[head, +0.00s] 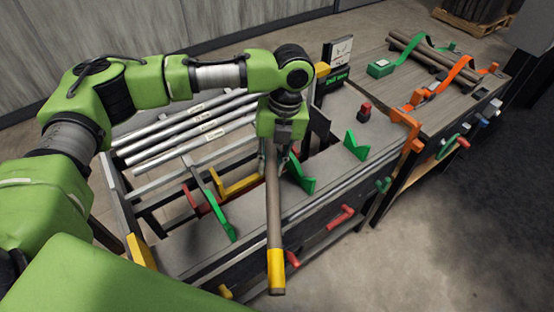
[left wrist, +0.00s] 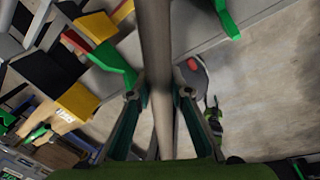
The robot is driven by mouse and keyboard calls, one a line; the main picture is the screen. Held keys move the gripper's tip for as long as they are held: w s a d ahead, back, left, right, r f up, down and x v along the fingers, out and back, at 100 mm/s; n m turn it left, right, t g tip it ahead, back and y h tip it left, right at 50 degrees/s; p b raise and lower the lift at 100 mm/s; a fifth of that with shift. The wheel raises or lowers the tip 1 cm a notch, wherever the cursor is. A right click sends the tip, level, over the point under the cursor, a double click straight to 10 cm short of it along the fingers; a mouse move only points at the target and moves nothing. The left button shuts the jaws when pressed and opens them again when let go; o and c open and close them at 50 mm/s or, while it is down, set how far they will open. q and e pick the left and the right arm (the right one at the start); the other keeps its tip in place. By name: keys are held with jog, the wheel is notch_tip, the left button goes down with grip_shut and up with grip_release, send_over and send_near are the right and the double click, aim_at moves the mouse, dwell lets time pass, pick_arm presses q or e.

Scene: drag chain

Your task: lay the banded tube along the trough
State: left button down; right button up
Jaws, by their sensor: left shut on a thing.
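The banded tube (head: 274,212) is a long grey-brown tube with a yellow band (head: 276,268) near its lower end. My left gripper (head: 275,152) is shut on the tube, which slants across the bench in the head view, its banded end reaching past the front edge. In the left wrist view the tube (left wrist: 155,45) runs between the two fingers (left wrist: 160,97). Green notched pieces (head: 303,177) (head: 356,147) stand on the grey bench top (head: 335,175). I cannot clearly make out the trough. My right gripper is not in view.
Several silvery bars (head: 180,135) lie on the rack behind the left part of the bench. A red-topped button (head: 365,112) stands on the bench. A second table (head: 440,85) at the right carries brown tubes with green and orange straps. Open floor lies in front.

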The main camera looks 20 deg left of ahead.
pick_arm(q)
jog(key=m, duration=0.3)
jog(key=shift+w+d+f+y, duration=0.15)
jog(key=shift+w+d+y, duration=0.1)
jog(key=shift+y, duration=0.15)
jog(key=m, duration=0.1)
jog(key=m+t, duration=0.1)
jog(key=m, duration=0.1)
jog(key=f+m+p, duration=0.1)
jog(key=shift+w+d+m+y, duration=0.1)
jog(key=shift+w+m+y, duration=0.2)
jog(key=shift+w+y, duration=0.1)
jog(key=m+t, duration=0.1)
jog(key=m, duration=0.2)
jog(key=m+b, duration=0.1)
jog(key=b, duration=0.8)
send_near(261, 197)
jog(key=shift+w+d+f+t, duration=0.4)
jog(key=shift+w+d+f, duration=0.15)
jog(key=shift+w+d, duration=0.35)
jog(key=shift+s+f+p, duration=0.1)
jog(key=shift+f+p, duration=0.05)
jog(key=shift+p, duration=0.2)
jog(key=shift+f, duration=1.35)
jog(key=c, duration=1.8)
grip_release()
